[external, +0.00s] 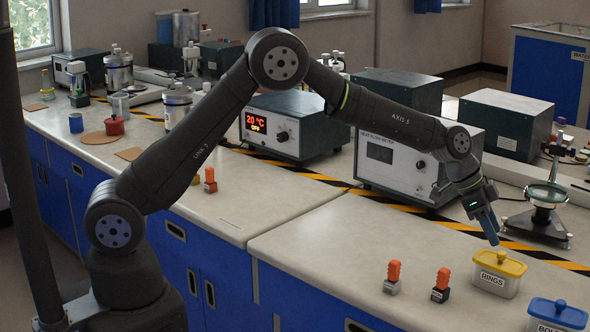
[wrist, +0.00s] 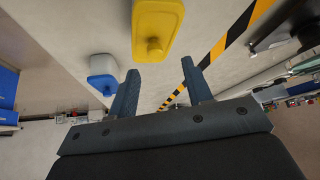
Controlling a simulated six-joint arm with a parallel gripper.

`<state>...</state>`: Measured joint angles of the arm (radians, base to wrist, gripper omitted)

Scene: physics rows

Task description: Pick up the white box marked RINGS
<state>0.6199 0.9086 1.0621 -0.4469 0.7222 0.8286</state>
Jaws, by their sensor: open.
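The white box marked RINGS (external: 508,287) stands upright at the front right of the bench, with a yellow lid and a small knob on top. In the wrist view its yellow lid (wrist: 157,22) and knob lie beyond the fingertips. My gripper (external: 493,239) points down just above the lid in the external view. Its two blue-grey fingers (wrist: 162,77) are apart, with nothing between them. The external view does not show clearly whether a finger touches the knob.
A blue-lidded box (external: 557,313), its label partly cut off, stands to the right. It also shows in the wrist view (wrist: 103,70). Two orange-topped items (external: 393,275) (external: 441,283) stand to the left. A magnifier stand (external: 542,205) and a heat flow meter (external: 408,165) are behind.

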